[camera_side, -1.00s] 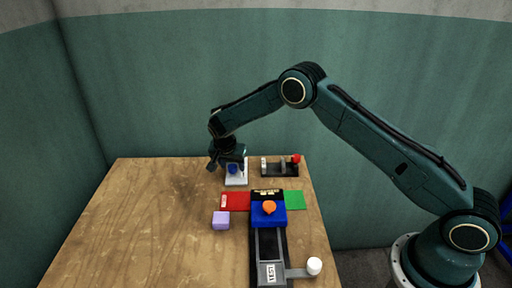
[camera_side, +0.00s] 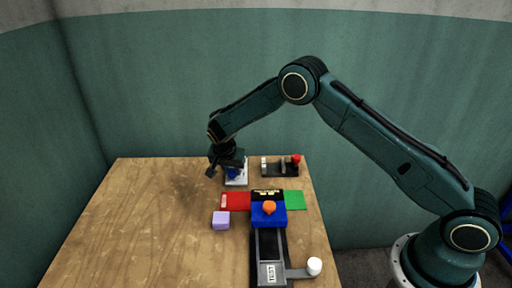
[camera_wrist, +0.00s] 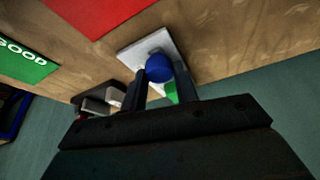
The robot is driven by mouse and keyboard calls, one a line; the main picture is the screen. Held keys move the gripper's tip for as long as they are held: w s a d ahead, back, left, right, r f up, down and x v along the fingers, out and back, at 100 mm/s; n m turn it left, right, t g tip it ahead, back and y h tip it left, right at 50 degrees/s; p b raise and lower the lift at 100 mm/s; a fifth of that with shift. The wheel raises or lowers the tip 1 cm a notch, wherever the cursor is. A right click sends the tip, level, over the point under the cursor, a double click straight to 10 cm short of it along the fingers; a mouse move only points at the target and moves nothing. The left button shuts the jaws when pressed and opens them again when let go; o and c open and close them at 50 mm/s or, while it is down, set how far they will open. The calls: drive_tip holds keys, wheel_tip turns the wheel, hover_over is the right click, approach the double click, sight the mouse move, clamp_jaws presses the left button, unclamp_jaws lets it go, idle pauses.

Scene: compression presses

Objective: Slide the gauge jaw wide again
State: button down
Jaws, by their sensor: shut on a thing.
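The gauge (camera_side: 281,169) is a dark base at the back right of the table with a red knob (camera_side: 296,159) and pale upright jaws. It shows partly at the lower left of the wrist view (camera_wrist: 98,106), and its jaw gap is hard to judge there. My gripper (camera_side: 233,168) is left of the gauge, over a white plate (camera_side: 236,183). It is shut on a blue knob (camera_wrist: 159,67) that stands at the plate. A bit of green (camera_wrist: 171,92) shows between my fingers.
A red pad (camera_side: 234,202) and a green pad (camera_side: 294,200) flank a press with a blue block (camera_side: 269,220) and orange knob (camera_side: 269,207). Its lever has a white knob (camera_side: 314,266). A lilac cube (camera_side: 221,220) lies left of it. The table's left side is clear.

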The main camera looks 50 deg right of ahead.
drive_tip(key=shift+s+a, duration=0.15)
drive_tip(key=shift+a, duration=0.05)
drive_tip(key=c, duration=1.1)
unclamp_jaws()
drive_tip(key=shift+o, duration=0.2)
drive_tip(key=shift+r, duration=0.15)
drive_tip(key=v, duration=1.3)
drive_tip(key=shift+r, duration=0.3)
